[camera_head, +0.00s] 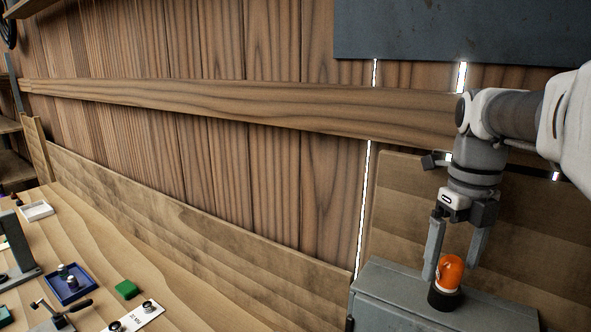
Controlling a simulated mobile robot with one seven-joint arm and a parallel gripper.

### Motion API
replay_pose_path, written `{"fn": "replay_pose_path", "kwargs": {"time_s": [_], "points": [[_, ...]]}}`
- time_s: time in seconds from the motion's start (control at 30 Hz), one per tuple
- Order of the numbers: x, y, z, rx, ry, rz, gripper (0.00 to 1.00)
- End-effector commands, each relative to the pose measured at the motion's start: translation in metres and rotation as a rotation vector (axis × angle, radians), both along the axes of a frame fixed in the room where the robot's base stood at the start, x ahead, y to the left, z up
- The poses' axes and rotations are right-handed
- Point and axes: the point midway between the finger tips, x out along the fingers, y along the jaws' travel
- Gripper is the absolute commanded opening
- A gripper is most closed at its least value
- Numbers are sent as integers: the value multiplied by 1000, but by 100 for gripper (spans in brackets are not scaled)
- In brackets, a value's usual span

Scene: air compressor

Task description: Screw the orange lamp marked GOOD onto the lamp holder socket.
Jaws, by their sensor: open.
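An orange lamp (452,271) with a domed top stands upright at the black lamp holder socket (444,299) on top of a grey metal cabinet (393,294). A small dark mark shows on the lamp's side, but it is too small to read. My gripper (450,272) points down over the lamp. Its two fingers are spread apart, one on the lamp's left and one to its upper right. The right finger looks apart from the lamp. How far the lamp's base sits in the socket cannot be told.
A wooden workbench (190,290) at the lower left holds a blue tray (72,292), a green block (126,289), a white plate with knobs (141,317) and a white tray (37,211). A plank wall with a horizontal wooden rail (230,106) stands behind. A dark panel (450,30) hangs above.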

Motion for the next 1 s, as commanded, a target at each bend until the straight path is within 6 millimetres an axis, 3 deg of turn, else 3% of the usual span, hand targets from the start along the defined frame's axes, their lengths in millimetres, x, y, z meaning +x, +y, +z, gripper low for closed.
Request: {"fn": "replay_pose_path", "kwargs": {"time_s": [0.17,0.53,0.77,1.0], "points": [[0,0,6,-1,-1,0,96],[0,0,50,0,-2,0,96],[1,0,55,0,-2,0,96],[1,0,93,-2,-6,0,96]]}}
